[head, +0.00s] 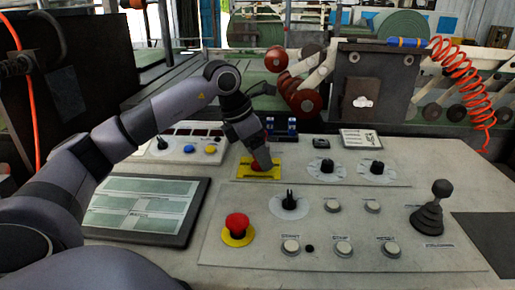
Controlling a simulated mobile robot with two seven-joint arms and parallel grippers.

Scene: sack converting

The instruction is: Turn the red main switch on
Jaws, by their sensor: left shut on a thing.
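My left gripper (263,159) comes down from above onto the red main switch (254,166), which sits on a yellow plate (258,174) at the back left of the grey control panel. The gripper is shut on the switch and its fingers hide most of it. Only a little red shows beside the fingers, so I cannot tell which way the switch is turned. My right gripper is not in view.
A red mushroom button (237,223) on a yellow base stands nearer the front. Black rotary knobs (289,200), several white buttons and a black joystick (433,210) stand to the right. A flat screen (143,208) lies at the left under my left arm.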

